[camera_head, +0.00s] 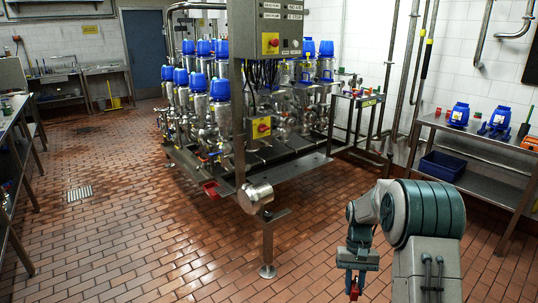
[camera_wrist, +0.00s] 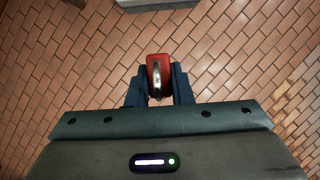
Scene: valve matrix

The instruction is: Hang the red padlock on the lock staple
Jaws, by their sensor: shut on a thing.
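The red padlock (camera_wrist: 163,62) is held between the two dark fingers of my gripper (camera_wrist: 158,86) in the wrist view. Its silver shackle shows toward the camera. In the head view, my gripper (camera_head: 356,278) hangs low at the front right over the tiled floor. A small red part of the padlock (camera_head: 354,293) shows below its fingers. The gripper is well apart from the valve skid (camera_head: 245,165). I cannot make out the lock staple for certain in either view.
A control box (camera_head: 280,30) stands above the skid. A metal cylinder (camera_head: 256,197) and a red item (camera_head: 210,188) sit at its front edge. A steel bench (camera_head: 490,135) with blue valve heads stands at right, a blue crate (camera_head: 441,166) beneath. The front-left floor is clear.

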